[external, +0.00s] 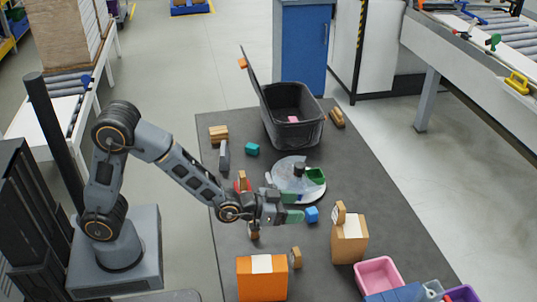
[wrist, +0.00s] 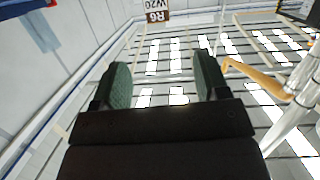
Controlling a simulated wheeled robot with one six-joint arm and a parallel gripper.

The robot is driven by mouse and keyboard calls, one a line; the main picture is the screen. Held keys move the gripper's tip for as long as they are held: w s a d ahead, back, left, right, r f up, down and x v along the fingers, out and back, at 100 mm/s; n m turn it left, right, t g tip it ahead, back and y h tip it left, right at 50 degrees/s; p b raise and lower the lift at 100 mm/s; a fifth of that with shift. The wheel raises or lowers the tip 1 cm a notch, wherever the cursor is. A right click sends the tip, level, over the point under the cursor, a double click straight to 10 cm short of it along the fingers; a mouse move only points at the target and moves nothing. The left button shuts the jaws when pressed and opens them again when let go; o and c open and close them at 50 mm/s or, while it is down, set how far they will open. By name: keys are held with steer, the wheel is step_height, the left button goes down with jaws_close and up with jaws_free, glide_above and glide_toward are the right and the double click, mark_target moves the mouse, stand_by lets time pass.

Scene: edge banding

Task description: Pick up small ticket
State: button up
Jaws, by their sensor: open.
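I cannot tell for sure which thing is the small ticket. A white paper piece (external: 261,264) lies on top of the orange box (external: 262,283) at the front of the dark table. Another white piece (external: 352,227) is on the tan box (external: 349,244) to its right. My gripper (external: 292,207) is open above the table, left of the tan box and beyond the orange box. In the wrist view, the two green-padded fingers (wrist: 163,82) stand apart with nothing between them. That view faces the ceiling and shows no ticket.
A blue cube (external: 311,214) is close to my fingertips. A round tray (external: 312,192) lies just behind them. A black open-lidded bin (external: 292,128) stands at the back. A pink tray (external: 379,274) is at front right. The table's right-hand middle is clear.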

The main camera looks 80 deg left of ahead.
mark_target(337, 210)
steer(key=w+f, duration=0.1)
steer(key=w, duration=0.2)
steer(key=w+f+t, duration=0.1)
steer(key=w, duration=0.3)
steer(key=w+d+f+t+p, duration=0.1)
steer(key=w, duration=0.2)
steer(key=shift+w+d+f+y, duration=0.1)
steer(key=shift+w+f+y, duration=0.1)
steer(key=shift+f+y, duration=0.2)
steer(key=w+p, duration=0.1)
steer(key=w, duration=0.2)
steer(key=shift+w+r+p, duration=0.2)
steer(key=shift+w+p, duration=0.05)
steer(key=shift+p, duration=0.15)
steer(key=shift+w, duration=0.85)
steer(key=c, duration=1.1)
